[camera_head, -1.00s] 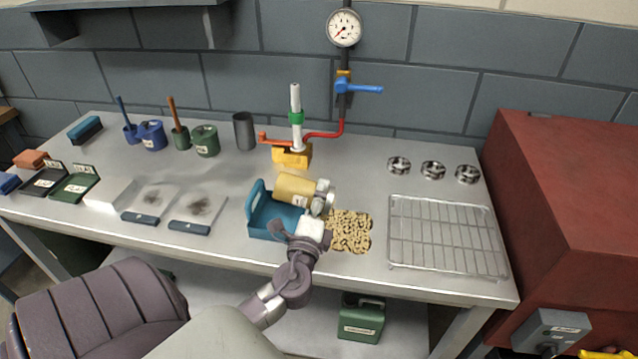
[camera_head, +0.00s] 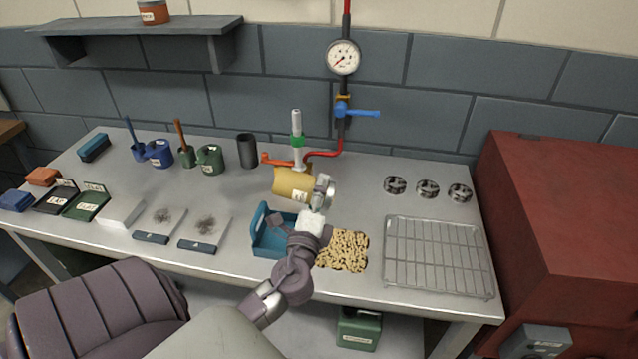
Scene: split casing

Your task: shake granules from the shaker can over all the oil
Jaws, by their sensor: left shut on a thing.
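My left gripper (camera_head: 322,194) is shut on the yellow shaker can (camera_head: 291,184) near its right end. The can lies on its side in the air, behind and above the blue open tray (camera_head: 268,247). A patch of tan granules (camera_head: 343,250) lies on the bench to the right of the tray, with dark gaps between the granules. My forearm and wrist cover part of the patch's left side, so any oil there is hidden. My right gripper is not in view.
A wire rack (camera_head: 438,257) lies right of the granules, with three metal rings (camera_head: 427,188) behind it. Stained pads (camera_head: 205,228) lie to the left. A red cabinet (camera_head: 570,220) borders the bench.

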